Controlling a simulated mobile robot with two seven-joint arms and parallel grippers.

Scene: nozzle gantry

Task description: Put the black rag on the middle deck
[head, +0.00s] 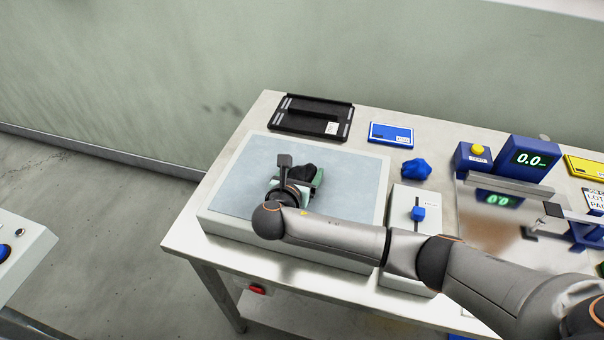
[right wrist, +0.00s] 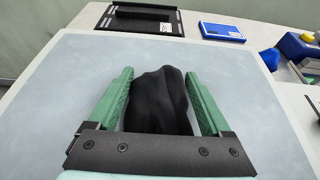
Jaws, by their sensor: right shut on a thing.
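The black rag (right wrist: 157,100) is a crumpled dark bundle between the green fingers of my right gripper (right wrist: 162,98), which is shut on it. In the head view the rag (head: 303,174) shows beyond my right gripper (head: 300,180), over the pale blue-grey top of a white raised block (head: 240,165) at the table's left end. Whether the rag touches that surface I cannot tell. My left gripper is not in view. Nothing in view is clearly marked as the middle deck.
A black tray (head: 311,117) and a blue flat box (head: 391,134) lie behind the block. A blue crumpled cloth (head: 416,169) sits to its right, near a white box with a blue knob (head: 418,213).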

